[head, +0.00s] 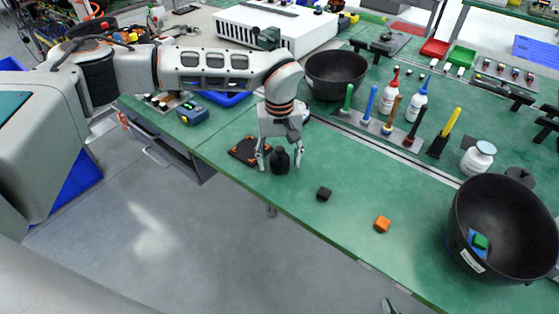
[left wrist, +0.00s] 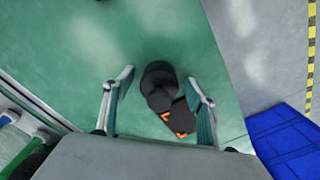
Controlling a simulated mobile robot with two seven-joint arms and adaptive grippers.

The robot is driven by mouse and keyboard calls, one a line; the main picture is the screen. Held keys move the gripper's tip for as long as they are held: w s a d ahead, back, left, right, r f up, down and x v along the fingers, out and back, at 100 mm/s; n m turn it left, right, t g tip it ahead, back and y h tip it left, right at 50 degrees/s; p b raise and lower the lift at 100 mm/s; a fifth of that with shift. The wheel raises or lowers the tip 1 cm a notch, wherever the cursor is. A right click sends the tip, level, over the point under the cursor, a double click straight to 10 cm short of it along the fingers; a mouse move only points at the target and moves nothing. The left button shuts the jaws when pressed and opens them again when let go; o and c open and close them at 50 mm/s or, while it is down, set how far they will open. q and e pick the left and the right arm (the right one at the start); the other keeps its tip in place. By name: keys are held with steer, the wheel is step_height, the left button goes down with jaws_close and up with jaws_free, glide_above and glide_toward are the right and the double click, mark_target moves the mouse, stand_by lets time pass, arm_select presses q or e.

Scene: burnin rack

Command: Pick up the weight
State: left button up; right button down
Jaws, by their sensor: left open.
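The weight (head: 281,162) is a small black cylinder with a narrower knob on top, upright on the green table near its front edge. My left gripper (head: 280,165) points down over it, open, with one finger on either side of it. In the left wrist view, the weight (left wrist: 158,78) shows between the spread fingers of my left gripper (left wrist: 160,88), with a gap to each finger. What looks like a tip of my right gripper (head: 389,306) shows at the bottom edge of the head view; the rest is cut off.
A black and orange flat device (head: 246,150) lies just left of the weight. A black cube (head: 324,194) and an orange cube (head: 382,224) lie to the right. Black bowls (head: 337,74) (head: 476,205), bottles and a tool rack stand farther back and right.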

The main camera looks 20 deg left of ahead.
arm_select(q)
steer(key=shift+c, duration=0.3)
jaws_close()
steer(key=shift+w, duration=0.1)
